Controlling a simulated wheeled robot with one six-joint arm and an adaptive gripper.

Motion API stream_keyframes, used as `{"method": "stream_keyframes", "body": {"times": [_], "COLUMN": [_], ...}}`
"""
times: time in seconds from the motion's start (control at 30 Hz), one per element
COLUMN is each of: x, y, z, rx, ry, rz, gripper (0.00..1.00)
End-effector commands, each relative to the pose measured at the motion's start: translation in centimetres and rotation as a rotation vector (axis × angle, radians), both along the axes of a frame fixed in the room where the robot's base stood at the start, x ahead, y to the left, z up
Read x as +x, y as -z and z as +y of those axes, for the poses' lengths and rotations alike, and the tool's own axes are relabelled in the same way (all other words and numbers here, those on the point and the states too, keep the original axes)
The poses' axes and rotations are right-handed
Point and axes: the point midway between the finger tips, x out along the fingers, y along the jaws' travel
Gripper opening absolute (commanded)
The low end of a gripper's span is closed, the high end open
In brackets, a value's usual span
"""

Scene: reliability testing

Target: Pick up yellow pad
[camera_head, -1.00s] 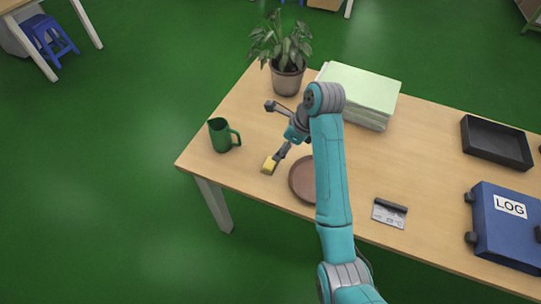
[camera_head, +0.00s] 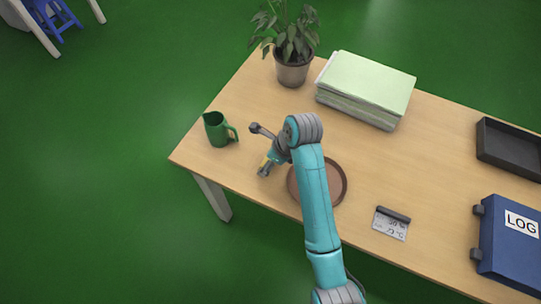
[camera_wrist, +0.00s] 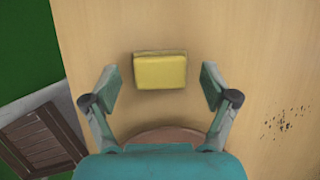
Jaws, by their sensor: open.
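The yellow pad (camera_wrist: 160,71) lies flat on the wooden table in the wrist view, a little ahead of and between the fingertips. My gripper (camera_wrist: 158,88) is open, with one finger on each side and a gap between each finger and the pad. In the head view my gripper (camera_head: 264,170) is low over the table's front left part.
A brown round plate (camera_head: 338,185) lies right of my gripper, partly under my arm. A green mug (camera_head: 217,130) stands to the left. A potted plant (camera_head: 292,72), a paper stack (camera_head: 365,88), a card-like item (camera_head: 391,226), a black tray (camera_head: 508,150) and a blue LOG case (camera_head: 508,245) are further off.

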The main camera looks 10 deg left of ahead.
Motion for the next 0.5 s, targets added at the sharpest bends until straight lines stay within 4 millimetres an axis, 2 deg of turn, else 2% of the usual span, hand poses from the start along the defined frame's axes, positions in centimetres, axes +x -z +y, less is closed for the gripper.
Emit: {"method": "stream_keyframes", "body": {"times": [0.23, 0.27, 0.47, 0.5], "x": [-0.11, -0.11, -0.1, -0.1], "y": [0.13, 0.13, 0.14, 0.14], "z": [0.06, 0.06, 0.05, 0.05], "rx": [0.0, 0.0, 0.0, 0.0], "ry": [0.0, 0.0, 0.0, 0.0], "rz": [-0.001, -0.001, 0.0, 0.0], "gripper": [0.85, 0.8, 0.3, 0.26]}}
